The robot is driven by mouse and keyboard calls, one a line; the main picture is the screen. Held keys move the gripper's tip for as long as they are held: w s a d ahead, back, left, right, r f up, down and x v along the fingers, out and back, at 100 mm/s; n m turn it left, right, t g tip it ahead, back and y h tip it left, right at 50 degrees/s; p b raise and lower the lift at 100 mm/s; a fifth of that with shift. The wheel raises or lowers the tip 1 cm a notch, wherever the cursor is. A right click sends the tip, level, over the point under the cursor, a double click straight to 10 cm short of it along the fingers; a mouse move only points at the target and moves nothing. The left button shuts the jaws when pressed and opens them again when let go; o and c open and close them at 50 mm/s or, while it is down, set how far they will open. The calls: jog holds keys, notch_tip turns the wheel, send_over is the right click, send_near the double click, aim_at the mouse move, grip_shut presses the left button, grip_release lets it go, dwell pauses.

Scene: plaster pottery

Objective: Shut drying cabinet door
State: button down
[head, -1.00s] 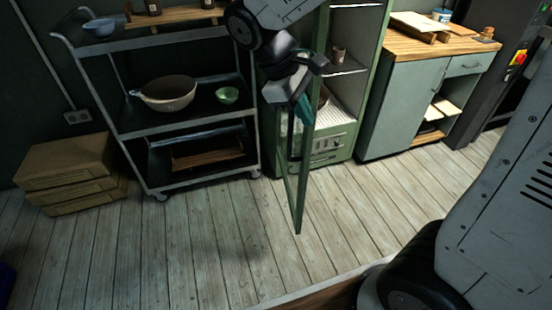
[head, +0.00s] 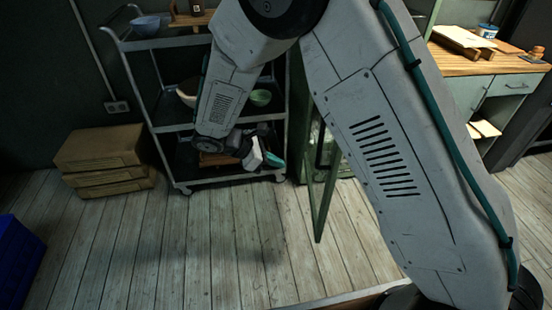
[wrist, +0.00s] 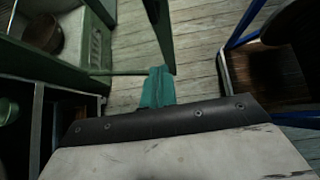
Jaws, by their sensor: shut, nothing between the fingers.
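The drying cabinet (head: 346,171) is green and stands behind my arm, which hides most of it in the head view. Its green-framed glass door (head: 318,226) stands open, swung out into the room over the floor. My gripper (head: 272,160), with teal fingertips, is left of the door in the head view, in front of the trolley's lower shelf. The wrist view shows the teal fingers (wrist: 158,88) together and empty. A green upright, apparently the door's frame (wrist: 161,35), is close beyond them; I cannot tell whether they touch. The cabinet (wrist: 95,45) fills the upper left there.
A grey metal trolley (head: 165,128) with bowls stands left of the cabinet. Stacked cardboard boxes (head: 100,160) and a blue crate (head: 18,262) are further left. A wooden-topped workbench (head: 462,62) is at the right. The plank floor (head: 215,235) in front is clear.

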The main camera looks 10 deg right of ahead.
jog(key=d+f, duration=0.3)
jog(key=d, duration=0.6)
jog(key=shift+w+f, duration=0.1)
